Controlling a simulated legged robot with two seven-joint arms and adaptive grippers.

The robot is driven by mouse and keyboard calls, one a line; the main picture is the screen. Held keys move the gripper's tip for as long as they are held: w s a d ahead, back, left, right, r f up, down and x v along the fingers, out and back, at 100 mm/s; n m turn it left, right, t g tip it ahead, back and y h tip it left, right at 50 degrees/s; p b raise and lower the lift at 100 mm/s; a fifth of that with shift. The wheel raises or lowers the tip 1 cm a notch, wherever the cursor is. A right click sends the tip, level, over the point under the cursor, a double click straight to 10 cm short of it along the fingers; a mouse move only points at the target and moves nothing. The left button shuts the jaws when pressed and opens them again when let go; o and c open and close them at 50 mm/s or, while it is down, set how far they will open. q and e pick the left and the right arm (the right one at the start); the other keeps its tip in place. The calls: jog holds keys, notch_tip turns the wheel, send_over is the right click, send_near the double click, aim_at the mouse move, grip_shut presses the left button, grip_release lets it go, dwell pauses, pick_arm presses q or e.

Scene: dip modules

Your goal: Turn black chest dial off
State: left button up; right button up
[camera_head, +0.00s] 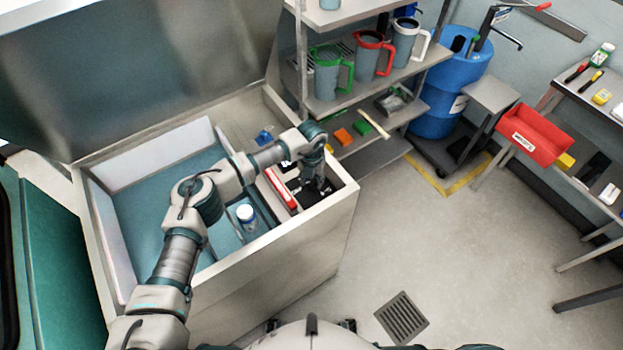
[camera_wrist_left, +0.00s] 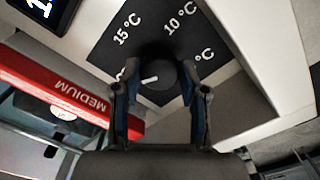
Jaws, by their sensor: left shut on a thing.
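The black dial (camera_wrist_left: 158,80) with a white pointer mark sits on a black panel (camera_wrist_left: 205,45) that reads 15 °C, 10 °C and a partly hidden °C mark. In the left wrist view my left gripper (camera_wrist_left: 160,112) has its two fingers on either side of the dial, shut on it. The pointer mark points left in that view. In the head view my left gripper (camera_head: 314,184) reaches down onto the panel in the right corner of the open chest (camera_head: 290,245), and hides the dial there. My right gripper is not in view.
A red bar marked MEDIUM (camera_wrist_left: 70,90) lies beside the panel, with a display (camera_wrist_left: 40,12) at the upper left. A white-lidded jar (camera_head: 246,214) stands inside the chest.

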aim_at(312, 181)
pick_arm(q)
jog(key=shift+w+r+n, duration=0.2)
jog(key=shift+r+n, duration=0.05)
jog(key=shift+n, duration=0.25)
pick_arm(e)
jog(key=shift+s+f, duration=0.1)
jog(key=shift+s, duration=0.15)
pick_arm(q)
jog(key=o, duration=0.9)
jog(key=shift+c, duration=0.2)
jog(key=shift+o, duration=1.4)
jog(key=shift+d+f, duration=0.1)
jog(key=shift+f, duration=0.05)
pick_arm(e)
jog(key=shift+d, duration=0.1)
pick_arm(q)
notch_tip(312, 181, up, 12)
jog(key=shift+f, duration=0.1)
